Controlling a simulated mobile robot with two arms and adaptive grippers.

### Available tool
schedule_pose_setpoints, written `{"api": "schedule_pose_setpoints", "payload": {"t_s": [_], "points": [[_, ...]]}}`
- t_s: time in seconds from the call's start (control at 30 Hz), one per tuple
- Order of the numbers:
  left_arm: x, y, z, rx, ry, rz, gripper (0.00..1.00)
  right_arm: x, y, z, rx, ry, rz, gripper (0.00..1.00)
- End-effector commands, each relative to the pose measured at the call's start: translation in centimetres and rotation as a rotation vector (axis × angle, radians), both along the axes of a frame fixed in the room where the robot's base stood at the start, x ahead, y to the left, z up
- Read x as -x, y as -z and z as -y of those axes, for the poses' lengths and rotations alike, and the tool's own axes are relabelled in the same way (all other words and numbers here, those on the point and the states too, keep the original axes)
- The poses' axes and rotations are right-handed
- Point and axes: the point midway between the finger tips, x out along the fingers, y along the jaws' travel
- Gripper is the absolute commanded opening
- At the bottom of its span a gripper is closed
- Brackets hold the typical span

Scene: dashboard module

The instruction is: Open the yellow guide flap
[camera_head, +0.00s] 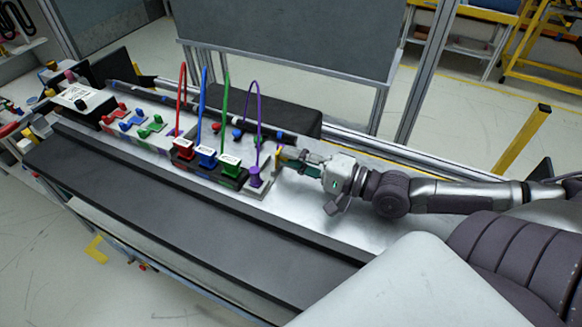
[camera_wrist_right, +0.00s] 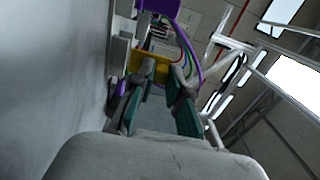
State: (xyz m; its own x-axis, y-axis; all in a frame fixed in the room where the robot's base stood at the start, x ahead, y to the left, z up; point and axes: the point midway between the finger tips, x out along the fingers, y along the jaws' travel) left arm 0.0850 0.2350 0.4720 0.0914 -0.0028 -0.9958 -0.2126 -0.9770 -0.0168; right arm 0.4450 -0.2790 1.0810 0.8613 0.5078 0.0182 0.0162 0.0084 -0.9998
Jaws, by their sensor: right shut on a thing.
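The yellow guide flap (camera_wrist_right: 150,67) shows in the right wrist view as a small yellow piece at the fingertips of my right gripper (camera_wrist_right: 156,88). In the head view my right gripper (camera_head: 286,158) reaches in from the right, at the right end of the row of connectors. Its fingers are shut on the flap, which they partly hide; the flap is too small in the head view to judge its angle. A purple connector (camera_head: 255,178) with a purple cable stands just left of the gripper. My left gripper is not in view.
Red (camera_head: 184,147), blue (camera_head: 207,156) and green (camera_head: 230,164) connectors with upright cables stand left of the purple one. A white box (camera_head: 82,98) lies farther left. A dark rail (camera_head: 170,190) runs along the front. The metal table (camera_head: 345,226) is bare below my right arm.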

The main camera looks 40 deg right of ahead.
Motion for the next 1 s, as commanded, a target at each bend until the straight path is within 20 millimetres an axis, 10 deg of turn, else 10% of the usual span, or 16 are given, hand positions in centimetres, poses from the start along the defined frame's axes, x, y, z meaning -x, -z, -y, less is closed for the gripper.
{"api": "schedule_pose_setpoints", "payload": {"t_s": [0.67, 0.7, 0.8, 1.0], "points": [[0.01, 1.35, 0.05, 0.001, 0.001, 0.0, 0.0, 0.22, 0.3, 0.08, -0.031, -0.001, 0.049, 0.0], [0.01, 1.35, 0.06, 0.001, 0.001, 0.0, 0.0, 0.21, 0.3, 0.08, -0.031, -0.001, 0.049, 0.21], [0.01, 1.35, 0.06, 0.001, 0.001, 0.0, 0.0, 0.21, 0.29, 0.08, -0.032, 0.0, 0.05, 0.38], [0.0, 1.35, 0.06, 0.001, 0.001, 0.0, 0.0, 0.2, 0.24, 0.09, -0.031, 0.0, 0.051, 0.42]]}}
